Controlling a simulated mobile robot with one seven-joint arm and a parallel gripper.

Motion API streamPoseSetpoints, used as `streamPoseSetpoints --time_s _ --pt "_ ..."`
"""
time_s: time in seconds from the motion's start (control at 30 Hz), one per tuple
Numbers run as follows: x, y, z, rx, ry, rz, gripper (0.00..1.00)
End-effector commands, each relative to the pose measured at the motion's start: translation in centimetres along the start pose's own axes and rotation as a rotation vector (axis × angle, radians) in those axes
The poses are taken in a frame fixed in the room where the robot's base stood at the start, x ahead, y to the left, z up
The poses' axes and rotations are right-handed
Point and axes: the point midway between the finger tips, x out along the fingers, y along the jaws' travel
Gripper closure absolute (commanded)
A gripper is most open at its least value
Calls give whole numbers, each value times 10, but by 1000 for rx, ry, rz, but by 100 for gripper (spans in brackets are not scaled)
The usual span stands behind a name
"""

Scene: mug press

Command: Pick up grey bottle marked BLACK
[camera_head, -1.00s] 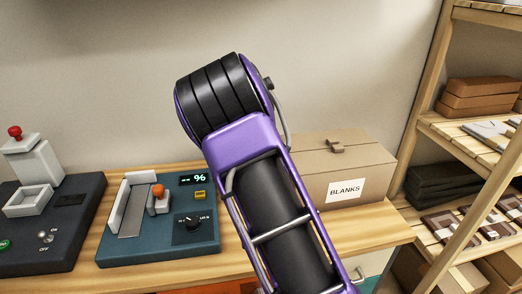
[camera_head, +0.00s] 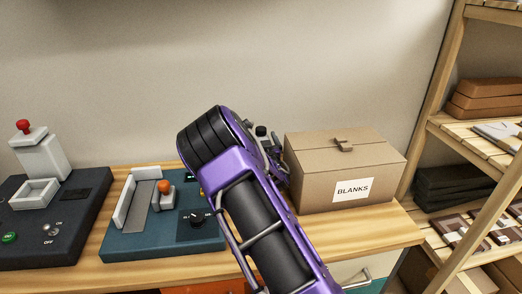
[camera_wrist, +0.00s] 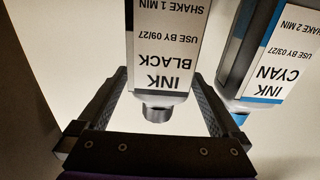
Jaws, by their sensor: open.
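The grey bottle marked BLACK (camera_wrist: 160,45) shows upside down in the wrist view, with its white INK BLACK label and dark cap. My gripper (camera_wrist: 160,82) is open, with one finger on each side of the bottle's cap end in the picture. The fingers do not appear shut on it, and I cannot tell how deep the bottle sits between them. In the head view my arm hides most of the gripper and the space around it.
A bottle marked CYAN (camera_wrist: 275,55) stands close right of the BLACK bottle in the wrist view, near the right finger. The BLANKS box (camera_head: 310,195) sits on the bench right of my arm. A teal device (camera_head: 125,245) and dark machine (camera_head: 75,255) stand left.

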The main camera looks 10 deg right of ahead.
Motion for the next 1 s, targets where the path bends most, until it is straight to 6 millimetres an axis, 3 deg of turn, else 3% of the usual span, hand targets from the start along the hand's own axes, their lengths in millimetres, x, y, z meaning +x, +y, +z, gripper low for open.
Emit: streamPoseSetpoints --time_s 0.2,0.5,1.0 --pt "25 0 0 -1 1 0 0" --pt "28 0 0 0 0 0 2" --pt "28 0 0 0 0 0 92"
